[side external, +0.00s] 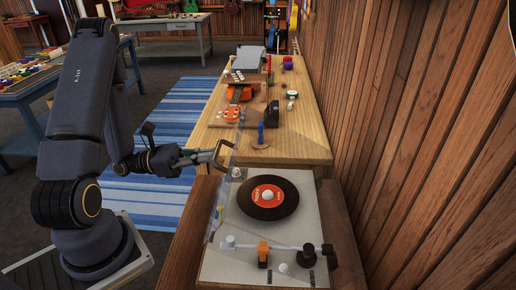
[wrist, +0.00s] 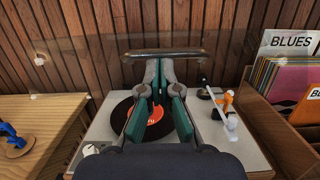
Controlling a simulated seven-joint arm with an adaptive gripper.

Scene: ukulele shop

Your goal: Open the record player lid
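The record player (side external: 300,207) has a light deck with a black record (side external: 268,198) and orange label. Its clear lid (side external: 229,178) stands steeply raised along the left side of the deck in the side view. My gripper (side external: 210,154) is at the handle, left of the lid. In the wrist view my gripper's fingertips (wrist: 160,64) are close together just under the bar. I cannot tell whether the handle is between them.
A tonearm (side external: 275,246) lies across the deck's near end. A wooden workbench (side external: 300,150) with ukulele parts and tools adjoins the player. A plank wall (side external: 420,130) runs along the right. A record crate (wrist: 283,120) stands beside the player in the wrist view.

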